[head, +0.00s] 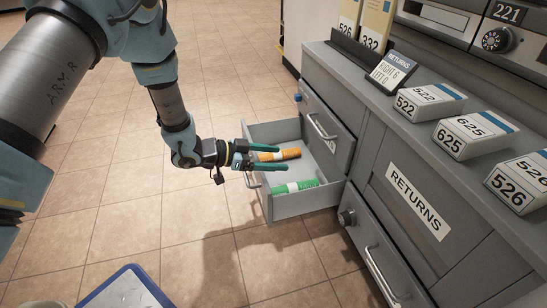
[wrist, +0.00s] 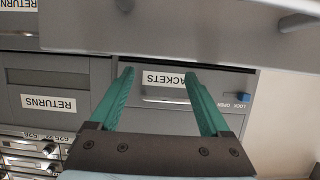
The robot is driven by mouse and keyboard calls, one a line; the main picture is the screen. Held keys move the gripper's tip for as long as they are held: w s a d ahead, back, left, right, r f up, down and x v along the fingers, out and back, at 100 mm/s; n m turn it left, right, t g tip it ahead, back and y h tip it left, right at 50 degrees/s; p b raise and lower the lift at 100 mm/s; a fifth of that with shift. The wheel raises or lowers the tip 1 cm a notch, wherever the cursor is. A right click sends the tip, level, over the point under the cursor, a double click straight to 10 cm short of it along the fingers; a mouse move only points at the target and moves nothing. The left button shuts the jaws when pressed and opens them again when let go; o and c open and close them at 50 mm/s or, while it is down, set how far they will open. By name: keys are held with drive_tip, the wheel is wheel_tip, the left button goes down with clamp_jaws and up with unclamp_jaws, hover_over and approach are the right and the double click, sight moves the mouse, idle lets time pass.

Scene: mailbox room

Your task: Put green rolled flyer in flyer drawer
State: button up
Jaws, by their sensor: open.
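The green rolled flyer (head: 295,187) lies in the open grey drawer (head: 300,204), near its front-side wall in the head view. An orange rolled flyer (head: 289,154) lies farther back in the same drawer. No label naming the drawer shows. My gripper (head: 281,158) is open, with its teal fingers over the drawer, near the orange flyer and apart from the green one. In the wrist view my gripper (wrist: 159,76) is open with nothing held between the fingers. Neither flyer shows in the wrist view.
A grey cabinet with a RETURNS panel (head: 416,201) stands right of the drawer. Its top holds white numbered boxes (head: 430,97) and a sign (head: 391,71). A closed drawer handle (head: 381,276) is below. The tiled floor at left is clear; a blue-edged object (head: 127,290) is at the bottom.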

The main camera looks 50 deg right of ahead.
drive_tip(key=shift+w+a, duration=0.1)
drive_tip(key=p+v, duration=0.4)
drive_tip(key=v, duration=0.6)
drive_tip(key=shift+a+p, duration=0.25)
drive_tip(key=shift+p, duration=0.15)
drive_tip(key=shift+w+r, duration=0.15)
drive_tip(key=shift+w, duration=0.05)
